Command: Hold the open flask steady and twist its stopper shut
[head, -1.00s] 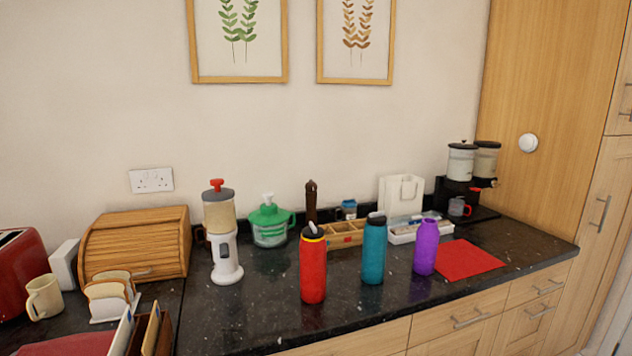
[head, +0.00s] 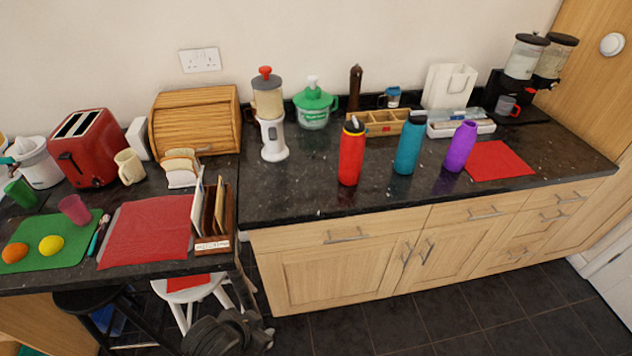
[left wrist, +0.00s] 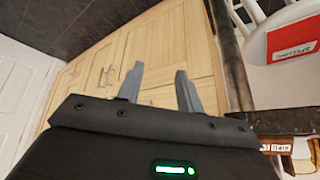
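Three flasks stand upright on the dark granite counter (head: 330,200). The red flask (head: 351,158) has a dark cap with a yellow ring. The teal flask (head: 408,148) has a dark cap. The purple flask (head: 460,148) shows a narrow purple neck and no dark cap; I cannot tell whether its mouth is open. I cannot make out a loose stopper. My left gripper (head: 262,332) is low in front of the cabinets, below the counter and far from the flasks. In the left wrist view its two grey fingers (left wrist: 158,75) are apart with nothing between them. My right gripper is not in view.
A red mat (head: 498,160) lies right of the purple flask. A wooden divided tray (head: 385,128) and a white tray (head: 470,130) stand behind the flasks. A letter rack (head: 215,225) stands at the left counter's edge, near a white stool (head: 188,292). The counter front before the flasks is clear.

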